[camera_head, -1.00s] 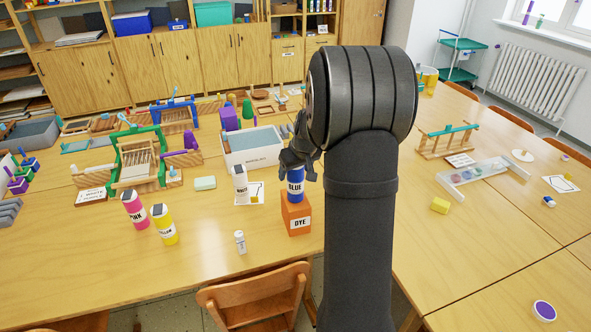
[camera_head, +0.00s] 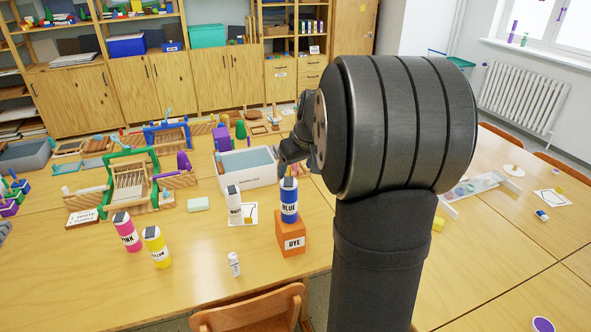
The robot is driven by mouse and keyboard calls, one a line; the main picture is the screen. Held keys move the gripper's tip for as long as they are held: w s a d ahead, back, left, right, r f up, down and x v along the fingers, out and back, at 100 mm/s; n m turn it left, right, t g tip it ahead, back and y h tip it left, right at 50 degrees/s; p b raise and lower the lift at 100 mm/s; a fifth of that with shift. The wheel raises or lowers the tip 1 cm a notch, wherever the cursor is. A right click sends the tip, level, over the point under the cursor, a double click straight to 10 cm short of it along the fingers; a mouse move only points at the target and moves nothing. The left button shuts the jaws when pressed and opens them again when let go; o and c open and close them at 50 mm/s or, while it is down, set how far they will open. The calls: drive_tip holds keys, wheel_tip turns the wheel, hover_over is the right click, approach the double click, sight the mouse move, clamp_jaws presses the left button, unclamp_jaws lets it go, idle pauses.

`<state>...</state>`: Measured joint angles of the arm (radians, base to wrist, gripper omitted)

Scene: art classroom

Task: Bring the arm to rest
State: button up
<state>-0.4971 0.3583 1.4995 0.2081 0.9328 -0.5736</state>
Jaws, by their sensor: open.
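My gripper (camera_head: 283,162) is open and empty. It hangs above the right end of the white bin, a little behind and above the blue bottle, apart from it. My arm link hides part of the gripper and the table behind it. The blue bottle (camera_head: 289,206) labelled BLUE stands upright on an orange block (camera_head: 291,236) labelled DYE.
A white bottle (camera_head: 234,205) stands left of the block, a small white bottle (camera_head: 234,264) in front. Pink (camera_head: 126,232) and yellow (camera_head: 157,247) bottles stand further left. Behind are the white bin (camera_head: 228,182) and a green-framed loom (camera_head: 101,198).

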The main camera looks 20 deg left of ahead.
sight(289, 180)
drive_tip(key=x, duration=1.1)
drive_tip(key=shift+f, duration=0.35)
drive_tip(key=shift+w+a, duration=0.15)
drive_tip(key=shift+a, duration=0.05)
drive_tip(key=shift+d+r, duration=0.1)
drive_tip(key=shift+r, duration=1.4)
